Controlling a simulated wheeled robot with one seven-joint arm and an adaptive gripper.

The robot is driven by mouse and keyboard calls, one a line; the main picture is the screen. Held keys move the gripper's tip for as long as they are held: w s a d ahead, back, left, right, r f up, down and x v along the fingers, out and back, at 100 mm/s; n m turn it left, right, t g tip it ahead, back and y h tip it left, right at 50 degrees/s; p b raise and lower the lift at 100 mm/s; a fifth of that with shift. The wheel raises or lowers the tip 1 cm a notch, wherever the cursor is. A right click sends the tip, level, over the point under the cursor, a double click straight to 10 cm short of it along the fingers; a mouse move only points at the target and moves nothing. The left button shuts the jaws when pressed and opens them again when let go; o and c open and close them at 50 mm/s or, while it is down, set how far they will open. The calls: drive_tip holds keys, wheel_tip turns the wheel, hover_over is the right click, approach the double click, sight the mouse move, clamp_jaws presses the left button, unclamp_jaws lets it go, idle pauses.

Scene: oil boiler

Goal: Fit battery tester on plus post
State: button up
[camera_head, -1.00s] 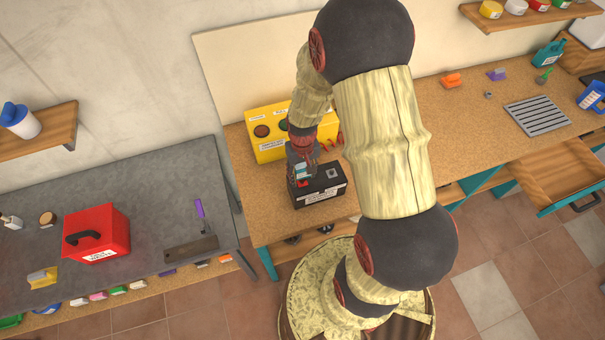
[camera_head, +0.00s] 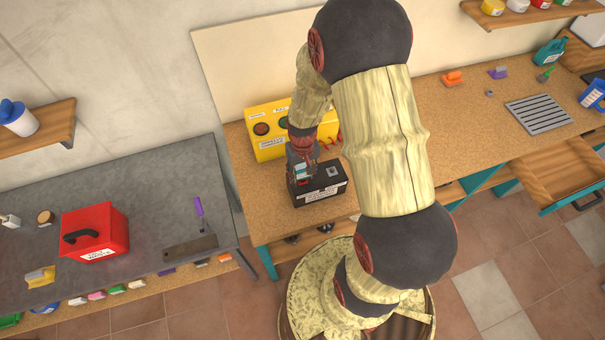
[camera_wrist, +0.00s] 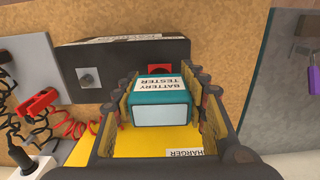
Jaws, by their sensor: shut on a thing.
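The battery tester (camera_wrist: 159,105) is a teal block with a pale screen and a white label, centred in the wrist view. My gripper (camera_wrist: 160,93) is shut on it, with a finger on either side. In the head view my gripper (camera_head: 302,172) is over the left part of the black battery (camera_head: 325,187). In the wrist view the battery (camera_wrist: 120,58) lies just beyond the tester. Its red post (camera_wrist: 158,70) shows right behind the tester, partly hidden by it. A grey post (camera_wrist: 86,79) stands bare to the left. I cannot tell whether the tester touches the red post.
The yellow charger (camera_head: 268,149) stands behind the battery, with a red clamp (camera_wrist: 37,101) and coiled leads at its side. A red box (camera_head: 95,231) sits on the grey bench at left. The wooden bench right of the battery is mostly clear.

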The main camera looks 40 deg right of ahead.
drive_tip(key=shift+f+b, duration=0.3)
drive_tip(key=shift+f, duration=0.2)
drive_tip(key=o, duration=1.3)
wheel_tip(320, 180, up, 12)
